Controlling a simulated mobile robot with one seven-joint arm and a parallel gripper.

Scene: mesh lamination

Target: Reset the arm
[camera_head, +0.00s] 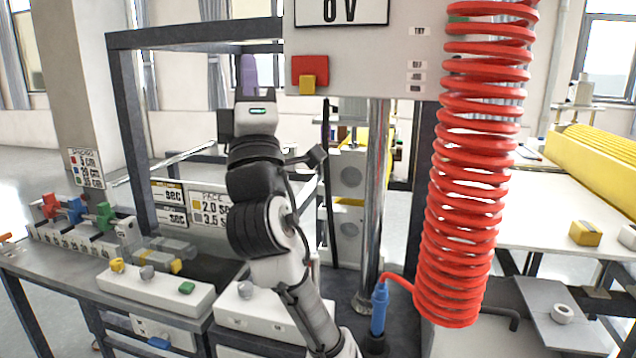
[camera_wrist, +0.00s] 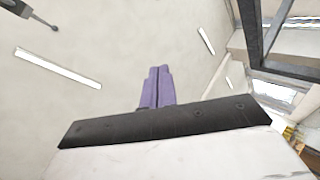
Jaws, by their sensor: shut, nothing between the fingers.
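My gripper (camera_head: 249,72) is raised at the upper middle of the head view, with its purple fingers pointing up. The fingers also show in the wrist view (camera_wrist: 158,86), side by side and shut with nothing between them. My arm stands nearly upright below it, in front of the dark machine frame (camera_head: 127,120). The wrist view looks up at the pale ceiling (camera_wrist: 130,35). No object is near the fingertips.
A coiled red hose (camera_head: 465,180) hangs right of my arm, beside a metal post (camera_head: 373,200). A white box (camera_head: 400,70) with red and yellow buttons is close at upper right. A bench (camera_head: 60,265) with colored blocks lies left. A white table (camera_head: 545,205) stands right.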

